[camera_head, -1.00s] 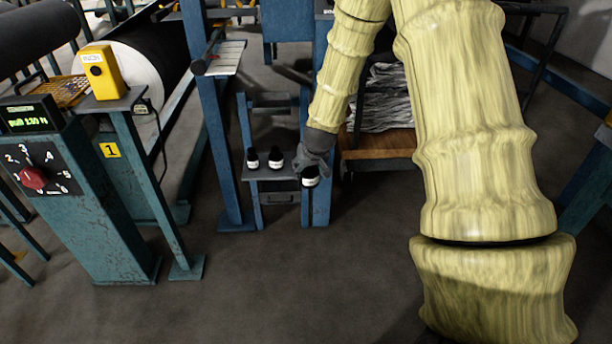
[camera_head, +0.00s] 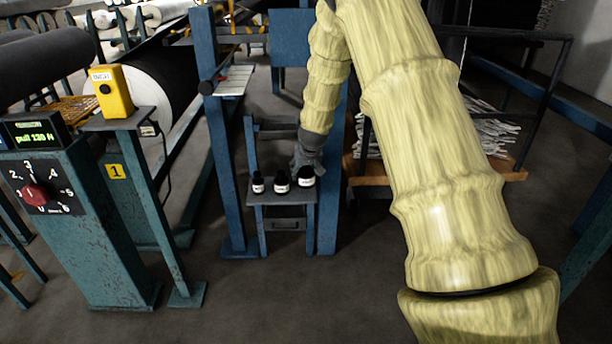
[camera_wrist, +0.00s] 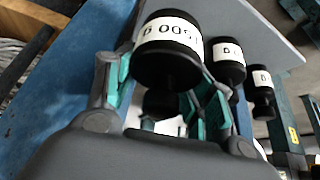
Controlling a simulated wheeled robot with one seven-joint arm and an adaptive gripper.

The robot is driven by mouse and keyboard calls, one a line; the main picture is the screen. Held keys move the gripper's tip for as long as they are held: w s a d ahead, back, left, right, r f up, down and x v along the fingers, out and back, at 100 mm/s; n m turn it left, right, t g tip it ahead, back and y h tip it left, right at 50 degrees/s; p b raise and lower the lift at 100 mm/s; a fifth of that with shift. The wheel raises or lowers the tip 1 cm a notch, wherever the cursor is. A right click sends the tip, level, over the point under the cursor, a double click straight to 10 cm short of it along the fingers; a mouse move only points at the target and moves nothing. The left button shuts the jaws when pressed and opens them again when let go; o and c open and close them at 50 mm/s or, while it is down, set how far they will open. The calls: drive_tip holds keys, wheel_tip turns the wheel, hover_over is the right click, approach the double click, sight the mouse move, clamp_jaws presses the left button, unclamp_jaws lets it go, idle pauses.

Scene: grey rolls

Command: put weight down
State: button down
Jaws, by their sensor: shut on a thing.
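A black weight with a white label (camera_wrist: 168,48) is between the fingers of my gripper (camera_wrist: 165,100), which is shut on it. In the head view the held weight (camera_head: 306,178) is at the right end of a small grey shelf (camera_head: 285,212), with my gripper (camera_head: 307,160) above it. I cannot tell whether its base touches the shelf. Two smaller black weights with white labels stand on the shelf to its left, the middle one (camera_head: 281,181) and the left one (camera_head: 258,183). Both also show beyond the held weight in the wrist view.
Blue posts (camera_head: 223,150) flank the shelf. A teal control box (camera_head: 75,215) with a red knob and a yellow device (camera_head: 111,91) stand to the left. A wooden pallet (camera_head: 395,172) with stacked sheets is at the right. The floor in front is clear.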

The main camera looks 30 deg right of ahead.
sight(304, 176)
drive_tip(key=shift+w+d, duration=0.15)
drive_tip(key=shift+w, duration=0.4)
wheel_tip(304, 176, down, 3)
drive_tip(key=shift+f+b, duration=0.15)
drive_tip(key=shift+b, duration=0.95)
drive_tip(key=shift+s, duration=0.1)
drive_tip(key=c, duration=0.9)
unclamp_jaws()
drive_tip(key=shift+o, duration=0.2)
drive_tip(key=shift+s, duration=0.1)
